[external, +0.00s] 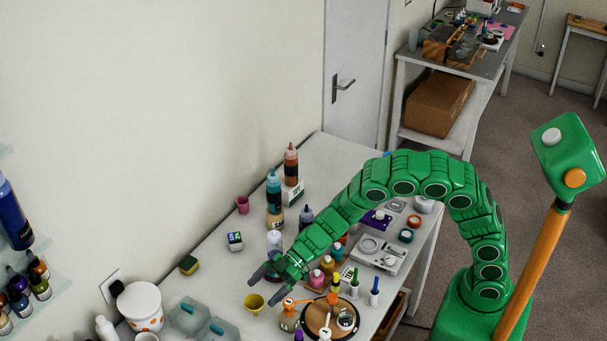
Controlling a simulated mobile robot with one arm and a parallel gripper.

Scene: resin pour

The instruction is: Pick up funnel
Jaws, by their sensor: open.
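A small yellow funnel-like cup (254,303) stands on the white table toward the front, its wide rim facing up. I take it to be the funnel, but it is too small to be sure. My gripper (262,279) reaches in from the right, with its dark fingers pointing left. It is open, and nothing shows between the fingers. In the picture the fingertips are just above the yellow funnel and appear apart from it. My green arm arches over the table and hides part of the things behind it.
Several small bottles and an orange-armed round stand (330,318) crowd the table right of the funnel. Clear boxes (190,316) and a white tub (141,305) stand to its left. Taller bottles (291,165) are at the back. The table around the sponge (189,265) is mostly clear.

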